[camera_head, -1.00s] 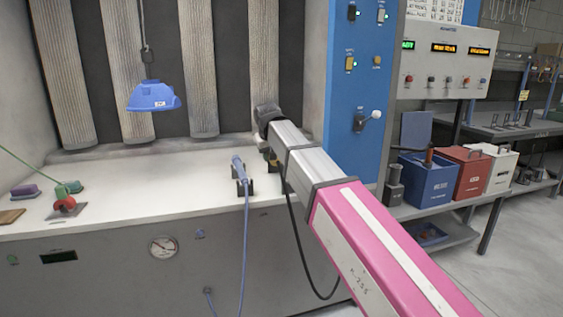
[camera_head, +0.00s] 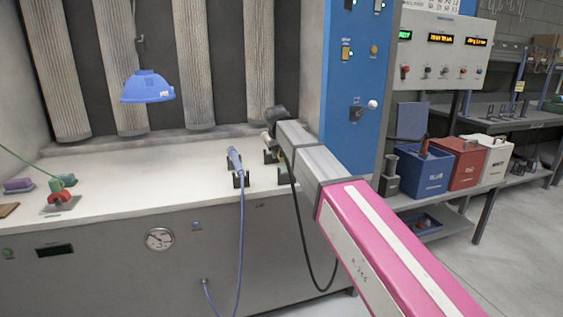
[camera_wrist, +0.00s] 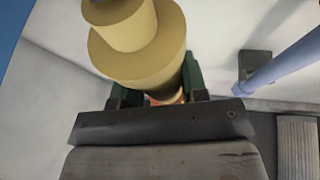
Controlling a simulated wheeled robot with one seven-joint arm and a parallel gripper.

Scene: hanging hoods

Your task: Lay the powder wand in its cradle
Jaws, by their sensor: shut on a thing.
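My gripper (camera_wrist: 155,95) is shut on a tan, stepped round piece (camera_wrist: 135,35) between its green fingers in the wrist view. It appears to be part of the powder wand; the rest is out of view. In the head view the held thing is mostly hidden by my arm, above the right end of the worktop. A black hose hangs beside the arm (camera_head: 307,255). A dark cradle-like bracket (camera_head: 270,157) shows partly just left of the arm.
A blue hood (camera_head: 147,88) hangs over the white worktop (camera_head: 150,180). A red and green fixture (camera_head: 62,197) stands at the left. A blue panel (camera_head: 360,150) rises behind the arm. Blue (camera_head: 420,175), red and white bins stand at the right.

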